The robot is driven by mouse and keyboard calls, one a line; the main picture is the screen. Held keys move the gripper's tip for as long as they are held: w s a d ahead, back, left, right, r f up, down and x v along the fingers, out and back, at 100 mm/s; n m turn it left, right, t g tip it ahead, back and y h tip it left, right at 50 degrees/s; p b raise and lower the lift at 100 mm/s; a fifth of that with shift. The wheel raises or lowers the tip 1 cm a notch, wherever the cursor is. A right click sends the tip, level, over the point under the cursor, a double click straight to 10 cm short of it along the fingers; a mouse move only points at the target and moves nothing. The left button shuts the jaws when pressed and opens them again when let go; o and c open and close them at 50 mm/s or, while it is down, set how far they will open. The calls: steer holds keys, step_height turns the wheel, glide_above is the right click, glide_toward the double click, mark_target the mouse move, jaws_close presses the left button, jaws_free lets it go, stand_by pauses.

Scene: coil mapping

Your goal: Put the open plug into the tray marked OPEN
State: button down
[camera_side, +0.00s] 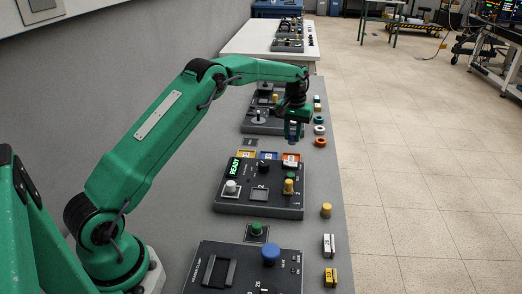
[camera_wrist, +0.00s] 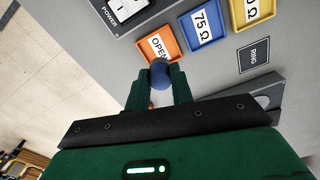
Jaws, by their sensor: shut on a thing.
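My gripper (camera_side: 296,132) is over the far part of the bench, close above the orange tray. In the wrist view my gripper (camera_wrist: 157,88) is shut on a dark blue rounded plug (camera_wrist: 159,71), which sits between the fingertips. No marking on the plug can be read. The orange tray marked OPEN (camera_wrist: 176,53) lies just beyond the plug, which covers part of its label. The orange tray also shows in the side view (camera_side: 291,163), below my gripper. I cannot tell whether the plug touches the tray.
Beside the orange tray are a blue tray marked 75 Ω (camera_wrist: 204,44) and a yellow tray (camera_wrist: 271,10). A square marked RING (camera_wrist: 254,55) is nearby. A dark box with a READY display (camera_side: 234,168) stands before the trays. Coloured rings (camera_side: 320,142) lie near the bench's right edge.

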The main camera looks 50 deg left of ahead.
mark_target(292, 143)
steer(key=shift+f, duration=0.15)
steer(key=shift+f, duration=2.65)
steer(key=shift+f, duration=0.55)
stand_by(0.4)
steer(key=c, duration=0.7)
jaws_free()
steer(key=shift+o, duration=0.2)
steer(key=shift+r, duration=0.15)
steer(key=shift+r, duration=3.4)
